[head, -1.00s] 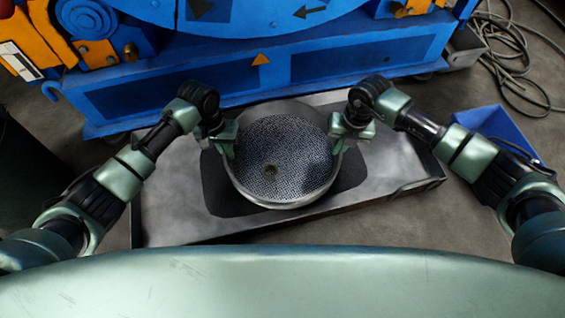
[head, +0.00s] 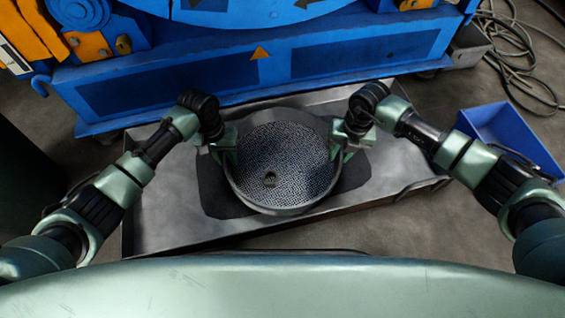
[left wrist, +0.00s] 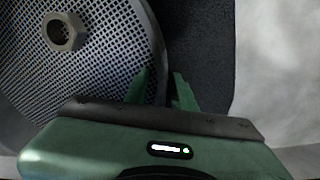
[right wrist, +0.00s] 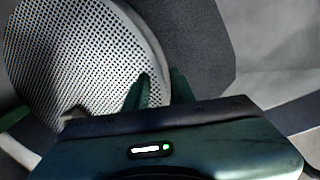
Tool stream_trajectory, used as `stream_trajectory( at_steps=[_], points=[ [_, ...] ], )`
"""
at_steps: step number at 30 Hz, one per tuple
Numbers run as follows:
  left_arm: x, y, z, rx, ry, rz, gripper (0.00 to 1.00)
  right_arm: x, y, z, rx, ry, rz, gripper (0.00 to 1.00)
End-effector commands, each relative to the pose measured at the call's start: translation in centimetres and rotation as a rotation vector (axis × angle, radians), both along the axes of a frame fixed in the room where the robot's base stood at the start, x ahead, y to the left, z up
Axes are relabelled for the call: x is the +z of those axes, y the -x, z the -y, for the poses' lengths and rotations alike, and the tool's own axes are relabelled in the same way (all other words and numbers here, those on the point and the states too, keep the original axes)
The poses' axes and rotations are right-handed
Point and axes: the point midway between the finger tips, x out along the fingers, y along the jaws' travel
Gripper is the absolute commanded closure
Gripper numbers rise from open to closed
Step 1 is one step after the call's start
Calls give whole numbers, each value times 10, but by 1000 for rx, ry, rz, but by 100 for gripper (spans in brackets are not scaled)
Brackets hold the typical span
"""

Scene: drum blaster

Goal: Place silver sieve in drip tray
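The silver sieve (head: 290,165), a round pan with a perforated mesh and a small hub, sits level over the dark patch of the grey drip tray (head: 165,215), within its edges. My left gripper (head: 224,158) is at the sieve's left rim. In the left wrist view its fingers (left wrist: 163,80) stand apart, one on each side of the rim. My right gripper (head: 342,156) is at the right rim; in the right wrist view its fingers (right wrist: 160,82) also straddle the rim with a gap. The sieve's underside is hidden.
A large blue machine (head: 270,70) stands right behind the tray. A blue bin (head: 510,135) is on the floor at the right, with coiled cables (head: 515,50) behind it. The tray has bare room left and right of the sieve.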

Motion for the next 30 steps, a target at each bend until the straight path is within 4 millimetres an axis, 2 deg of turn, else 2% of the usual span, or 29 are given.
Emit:
stream_trajectory(
  at_steps=[7,11,24,30],
  points=[
    [2,-1,2,-1,4,3,75,0,1,-2,2,-3,0,76],
    [12,-2,1,0,7,5,75,0,1,-2,2,-3,-1,76],
    [98,-3,-9,0,3,5,75,0,1,-2,3,-4,-1,76],
    [117,-2,-12,-1,2,2,75,1,1,-2,3,-4,-1,76]
  ],
)
